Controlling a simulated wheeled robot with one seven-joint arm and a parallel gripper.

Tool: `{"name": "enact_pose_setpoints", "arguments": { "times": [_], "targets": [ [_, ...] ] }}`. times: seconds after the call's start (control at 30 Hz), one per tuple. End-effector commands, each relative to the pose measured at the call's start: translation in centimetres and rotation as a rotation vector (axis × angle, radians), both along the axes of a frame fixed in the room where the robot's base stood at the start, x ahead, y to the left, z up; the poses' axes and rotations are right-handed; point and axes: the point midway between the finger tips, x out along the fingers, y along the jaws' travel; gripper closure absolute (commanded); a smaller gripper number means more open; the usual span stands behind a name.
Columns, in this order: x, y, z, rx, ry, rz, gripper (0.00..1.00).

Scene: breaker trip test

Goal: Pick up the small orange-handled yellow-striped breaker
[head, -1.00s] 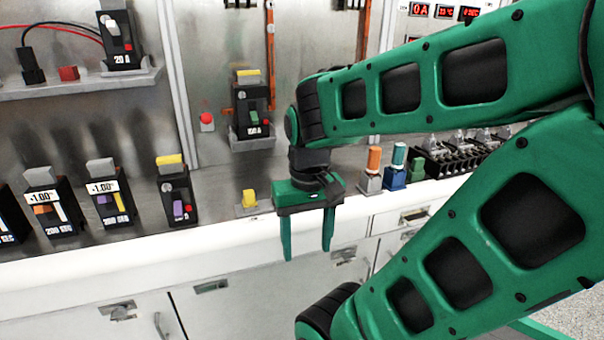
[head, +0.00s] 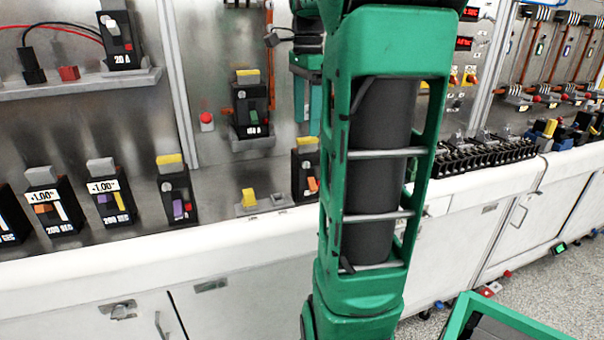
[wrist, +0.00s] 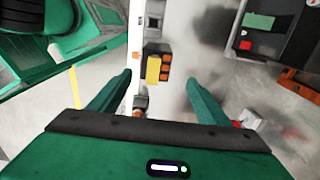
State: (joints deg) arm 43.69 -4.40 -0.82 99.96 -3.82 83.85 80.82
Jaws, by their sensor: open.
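A small black breaker (head: 305,170) with a yellow top and an orange handle stands on the bench, its right side hidden behind my arm in the head view. In the wrist view a black breaker (wrist: 153,68) with a yellow block and orange parts, seemingly the same one, shows from above between my fingertips, below and apart from them. My gripper (wrist: 158,78) is open and empty, pointing down.
A breaker with purple handle and yellow top (head: 176,195) stands to the left, beside two larger breakers marked -1.00. A low yellow piece (head: 249,198) lies between. A green-handled breaker (head: 253,105) sits on a wall shelf close to my gripper. Black terminal blocks (head: 485,155) are at right.

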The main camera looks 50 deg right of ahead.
Motion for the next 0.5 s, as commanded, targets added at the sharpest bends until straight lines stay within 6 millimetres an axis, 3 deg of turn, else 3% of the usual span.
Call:
{"name": "enact_pose_setpoints", "arguments": {
  "times": [0.2, 0.5],
  "targets": [
    [-0.1, 0.1, -3.3, 0.003, 0.003, -0.002, 0.3],
    [-0.3, 0.2, -5.5, 0.002, 0.002, -0.002, 0.3]
  ]
}}
